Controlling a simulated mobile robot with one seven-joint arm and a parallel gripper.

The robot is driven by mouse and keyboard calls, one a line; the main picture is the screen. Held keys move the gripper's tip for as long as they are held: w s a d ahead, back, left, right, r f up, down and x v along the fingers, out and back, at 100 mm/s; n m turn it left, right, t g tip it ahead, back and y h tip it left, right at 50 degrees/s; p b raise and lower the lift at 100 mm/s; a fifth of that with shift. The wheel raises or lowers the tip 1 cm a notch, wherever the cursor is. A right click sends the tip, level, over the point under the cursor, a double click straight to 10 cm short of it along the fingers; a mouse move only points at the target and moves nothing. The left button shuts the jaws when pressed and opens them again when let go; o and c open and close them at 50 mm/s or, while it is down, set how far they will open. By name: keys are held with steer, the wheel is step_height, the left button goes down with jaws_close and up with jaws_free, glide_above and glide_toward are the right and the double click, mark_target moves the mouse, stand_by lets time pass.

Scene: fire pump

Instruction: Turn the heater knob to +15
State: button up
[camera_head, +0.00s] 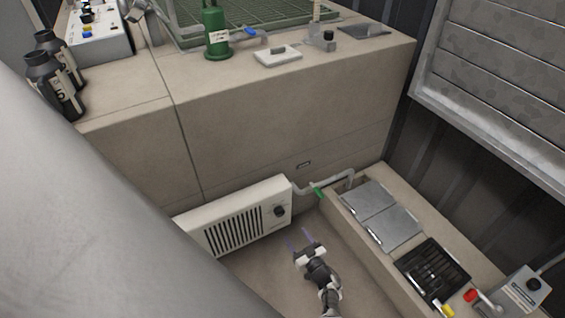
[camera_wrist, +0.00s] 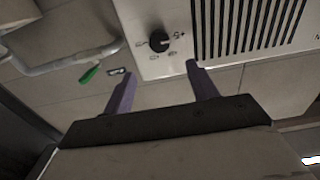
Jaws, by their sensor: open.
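The heater (camera_head: 238,216) is a white box with a dark slatted grille, standing low against the beige wall. Its black round knob (camera_head: 280,210) is at the right end of its front face. In the wrist view the knob (camera_wrist: 159,41) sits on the white panel with small markings around it, too small to read. My gripper (camera_head: 299,239) is open and empty, below and a little right of the knob in the head view. In the wrist view its two purple fingers (camera_wrist: 157,80) point toward the panel, with the knob beyond and between them, not touched.
A grey pipe with a green-handled valve (camera_head: 318,191) runs right of the heater. A low bench (camera_head: 351,216) with metal plates and a black tray (camera_head: 433,272) stands at right. A grey box (camera_head: 522,291) is at lower right. Floor in front of the heater is clear.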

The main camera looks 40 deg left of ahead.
mark_target(281, 213)
steer(key=b+x, duration=0.5)
steer(key=x, duration=0.5)
steer(key=shift+f, duration=0.15)
steer(key=shift+w+a+r, duration=0.25)
steer(key=shift+w+a, duration=0.05)
steer(key=shift+a, duration=0.35)
steer(key=shift+c, duration=0.2)
steer(key=c, duration=1)
